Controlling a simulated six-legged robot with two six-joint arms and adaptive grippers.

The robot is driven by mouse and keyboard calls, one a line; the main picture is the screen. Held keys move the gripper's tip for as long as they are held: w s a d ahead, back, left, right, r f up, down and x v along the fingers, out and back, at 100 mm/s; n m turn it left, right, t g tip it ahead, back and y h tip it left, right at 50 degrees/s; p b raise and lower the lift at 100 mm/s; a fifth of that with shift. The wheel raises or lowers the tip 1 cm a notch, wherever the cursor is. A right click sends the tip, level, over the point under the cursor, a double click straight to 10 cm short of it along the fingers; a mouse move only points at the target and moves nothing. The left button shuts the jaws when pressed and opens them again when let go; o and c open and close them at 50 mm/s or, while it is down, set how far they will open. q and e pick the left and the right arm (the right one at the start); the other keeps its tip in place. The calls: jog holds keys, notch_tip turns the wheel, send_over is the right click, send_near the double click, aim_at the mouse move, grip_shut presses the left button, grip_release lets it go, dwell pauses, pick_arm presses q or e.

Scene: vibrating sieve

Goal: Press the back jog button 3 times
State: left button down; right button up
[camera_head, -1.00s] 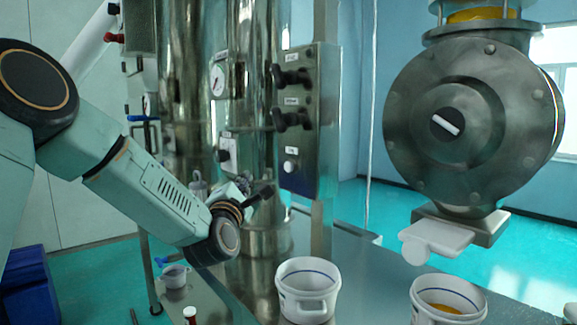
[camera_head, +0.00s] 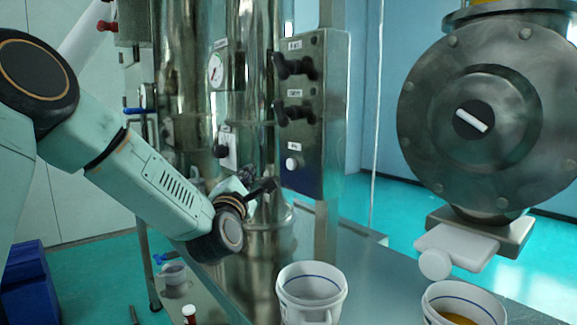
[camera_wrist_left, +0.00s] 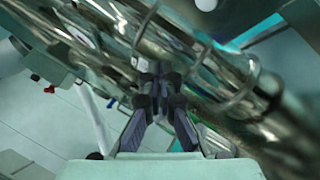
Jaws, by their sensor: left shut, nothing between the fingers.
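A grey metal control panel (camera_head: 327,110) on the steel column carries two black knobs and, below them, a round white button (camera_head: 292,163). A smaller plate with a black knob (camera_head: 221,152) sits to its left, under a gauge. I cannot read the labels, so I cannot tell which control is the back jog button. My left gripper (camera_head: 267,186) is shut and empty, a little below and left of the white button in the picture, apparently apart from it. In the left wrist view its fingers (camera_wrist_left: 158,95) point toward shiny steel pipework. My right gripper is not in view.
A large round metal valve (camera_head: 475,115) with a white spout hangs at the right. White buckets (camera_head: 312,290) and (camera_head: 462,305) stand on the metal platform in front. A steel column (camera_head: 215,100) stands behind my left arm. A blue crate (camera_head: 28,280) is at lower left.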

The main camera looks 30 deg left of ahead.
aim_at(291, 164)
pick_arm(q)
jog(key=w+d+b, duration=0.1)
jog(key=w+d, duration=0.2)
jog(key=w, duration=0.5)
jog(key=shift+d, duration=0.4)
jog(key=shift+a, duration=0.2)
jog(key=shift+d, duration=0.15)
dwell(0.4)
jog(key=shift+w+b, duration=0.15)
jog(key=shift+b, duration=0.25)
jog(key=shift+w+d, duration=0.1)
jog(key=shift+w, duration=0.15)
